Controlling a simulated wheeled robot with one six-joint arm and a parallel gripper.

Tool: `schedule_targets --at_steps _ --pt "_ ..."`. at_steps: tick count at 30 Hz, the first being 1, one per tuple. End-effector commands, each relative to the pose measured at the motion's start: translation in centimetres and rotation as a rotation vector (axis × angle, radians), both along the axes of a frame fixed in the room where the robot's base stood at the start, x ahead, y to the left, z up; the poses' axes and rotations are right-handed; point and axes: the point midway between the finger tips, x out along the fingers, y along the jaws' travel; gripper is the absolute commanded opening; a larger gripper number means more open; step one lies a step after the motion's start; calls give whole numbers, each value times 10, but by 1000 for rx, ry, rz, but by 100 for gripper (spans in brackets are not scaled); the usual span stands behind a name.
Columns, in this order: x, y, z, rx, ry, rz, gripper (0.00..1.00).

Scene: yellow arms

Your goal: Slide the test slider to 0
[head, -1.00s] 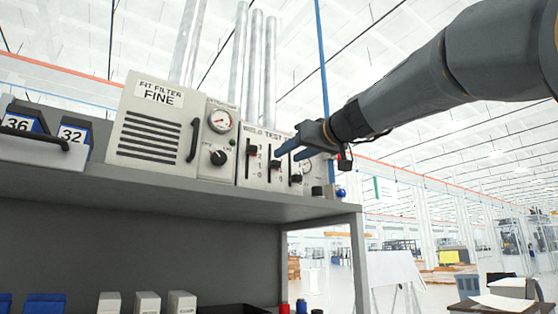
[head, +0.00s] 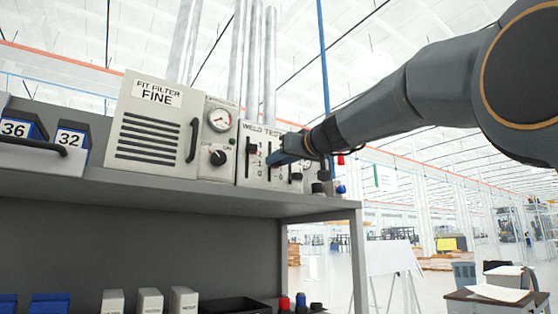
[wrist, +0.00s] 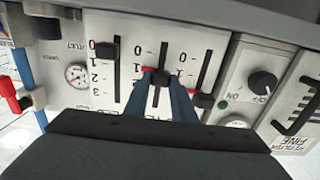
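The weld test panel (head: 258,173) carries three vertical sliders. The middle slider has a dark knob (wrist: 159,76), seen in the wrist view some way from the 0 end of its slot, beside a red mark. My gripper (head: 272,156) is at this slider in the head view and hides most of its knob. In the wrist view the two blue fingers of my gripper (wrist: 161,82) lie on either side of the knob, very close to it. I cannot tell whether they press on it.
The wrist view shows the panel upside down. The neighbouring knobs (wrist: 108,49) and (wrist: 203,100) sit close to each side. A gauge box with a rotary knob (head: 217,158) and the filter box (head: 155,135) stand left on the shelf (head: 190,195). Open space lies right of the shelf.

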Motion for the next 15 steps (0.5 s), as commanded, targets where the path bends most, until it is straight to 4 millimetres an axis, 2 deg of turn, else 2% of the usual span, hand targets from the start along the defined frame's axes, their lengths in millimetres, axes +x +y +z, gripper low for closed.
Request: schedule_targets --at_steps 1,3,15 --pt "0 0 0 0 0 0 8" --pt "0 0 0 0 0 0 0" --pt "0 0 -9 -2 -1 0 0"
